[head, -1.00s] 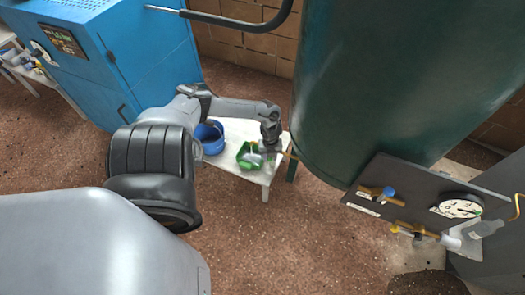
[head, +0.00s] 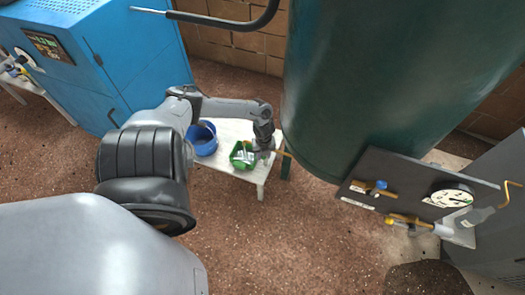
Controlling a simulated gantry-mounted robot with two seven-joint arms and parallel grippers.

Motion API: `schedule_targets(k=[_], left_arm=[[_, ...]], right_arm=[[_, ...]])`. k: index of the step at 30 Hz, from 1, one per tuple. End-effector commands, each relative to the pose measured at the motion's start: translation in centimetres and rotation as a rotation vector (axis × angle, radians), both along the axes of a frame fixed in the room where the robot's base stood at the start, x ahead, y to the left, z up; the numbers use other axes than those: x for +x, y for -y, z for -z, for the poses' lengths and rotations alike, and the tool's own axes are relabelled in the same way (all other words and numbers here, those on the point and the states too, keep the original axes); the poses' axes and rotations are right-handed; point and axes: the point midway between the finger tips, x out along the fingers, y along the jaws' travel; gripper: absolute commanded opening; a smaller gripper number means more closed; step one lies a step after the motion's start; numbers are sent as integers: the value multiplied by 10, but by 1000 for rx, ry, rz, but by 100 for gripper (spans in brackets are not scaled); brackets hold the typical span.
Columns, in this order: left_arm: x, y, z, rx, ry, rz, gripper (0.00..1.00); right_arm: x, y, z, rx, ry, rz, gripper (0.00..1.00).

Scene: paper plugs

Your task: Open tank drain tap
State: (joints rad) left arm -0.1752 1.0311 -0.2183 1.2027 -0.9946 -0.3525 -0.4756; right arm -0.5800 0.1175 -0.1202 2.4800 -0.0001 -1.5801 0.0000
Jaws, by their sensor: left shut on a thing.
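The dark green tank (head: 380,80) stands upright right of centre. A thin brass-coloured tap (head: 284,152) sticks out low on its left side, above the end of the low white table. My left gripper (head: 264,151) is at the tap's outer end, beside the tank. It is shut on what looks like the tap; the fingers are small and partly hidden, and I cannot tell how far the tap is turned. My right gripper is out of view.
The white table (head: 228,176) holds a blue tub (head: 203,138) and a green bin (head: 242,155) close to my left gripper. A dark panel with a gauge (head: 452,198) and brass valves (head: 408,220) is at the right. A blue cabinet (head: 95,60) stands at the left.

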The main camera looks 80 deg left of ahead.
Motion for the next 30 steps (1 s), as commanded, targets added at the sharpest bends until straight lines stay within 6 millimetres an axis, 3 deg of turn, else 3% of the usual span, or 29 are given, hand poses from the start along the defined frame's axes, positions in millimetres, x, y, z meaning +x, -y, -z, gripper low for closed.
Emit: schedule_targets(k=[15, 30], left_arm=[[1, 0, -1, -1, 1, -8, 16], [23, -3, -1, 0, 2, -268, 16]], right_arm=[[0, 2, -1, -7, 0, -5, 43], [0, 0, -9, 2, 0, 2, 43]])
